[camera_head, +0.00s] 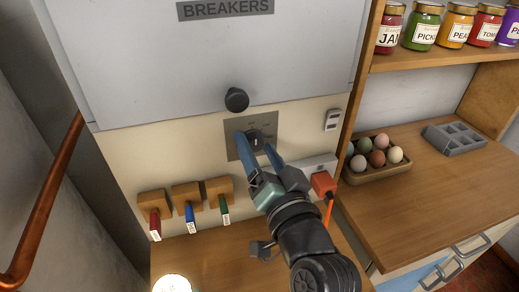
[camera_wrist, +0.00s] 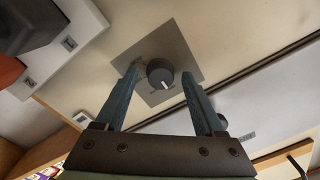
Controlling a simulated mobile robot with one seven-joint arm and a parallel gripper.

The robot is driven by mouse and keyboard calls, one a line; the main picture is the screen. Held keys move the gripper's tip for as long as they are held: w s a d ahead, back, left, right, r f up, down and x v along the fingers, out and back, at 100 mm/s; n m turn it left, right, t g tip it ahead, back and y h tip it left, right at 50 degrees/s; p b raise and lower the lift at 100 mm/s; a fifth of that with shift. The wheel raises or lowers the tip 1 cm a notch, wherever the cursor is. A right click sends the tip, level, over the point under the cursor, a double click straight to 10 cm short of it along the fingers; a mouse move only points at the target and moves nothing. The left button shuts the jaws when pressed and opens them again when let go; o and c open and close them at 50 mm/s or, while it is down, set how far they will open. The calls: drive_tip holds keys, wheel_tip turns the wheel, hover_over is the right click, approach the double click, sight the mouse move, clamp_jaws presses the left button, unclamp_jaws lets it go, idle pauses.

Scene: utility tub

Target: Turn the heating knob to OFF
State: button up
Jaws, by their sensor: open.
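The heating knob (camera_head: 257,139) is a dark round knob with a white pointer line, on a square grey plate (camera_head: 233,125) on the cream wall panel. The plate's labels are too small to read. My gripper (camera_head: 254,142) is open, its two blue fingers reaching toward the plate on either side of the knob. In the wrist view the knob (camera_wrist: 158,70) sits between the open fingertips (camera_wrist: 160,74), with a visible gap on each side. Its white line points to the lower right there. Whether the fingertips touch the plate cannot be told.
A grey breaker cover (camera_head: 215,62) with a black round handle (camera_head: 236,99) is just above. An egg tray (camera_head: 376,174) and a grey mould (camera_head: 455,138) stand on the right counter.

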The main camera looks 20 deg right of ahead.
drive_tip(key=shift+s, duration=0.1)
drive_tip(key=s+b, duration=0.1)
drive_tip(key=s, duration=1.1)
drive_tip(key=shift+s+d, duration=0.2)
drive_tip(key=shift+s, duration=0.2)
drive_tip(key=shift+w, duration=0.1)
drive_tip(key=w+a+r+n+t+p, duration=0.2)
drive_tip(key=w+a+r+p, duration=0.1)
drive_tip(key=r, duration=0.8)
drive_tip(key=w+a+r+n+t+p, duration=0.2)
drive_tip(key=r+n+p, duration=0.1)
drive_tip(key=r, duration=0.8)
drive_tip(key=s+a+r+n+t+p, duration=0.1)
drive_tip(key=s+a+r+t+p, duration=0.1)
drive_tip(key=r, duration=0.8)
drive_tip(key=s+a+r+n+t+p, duration=0.1)
drive_tip(key=a+r, duration=0.4)
drive_tip(key=r, duration=0.5)
drive_tip(key=shift+s+r+t+h+p, duration=0.35)
drive_tip(key=shift+s+t, duration=0.25)
drive_tip(key=shift+t, duration=0.5)
drive_tip(key=shift+f, duration=0.15)
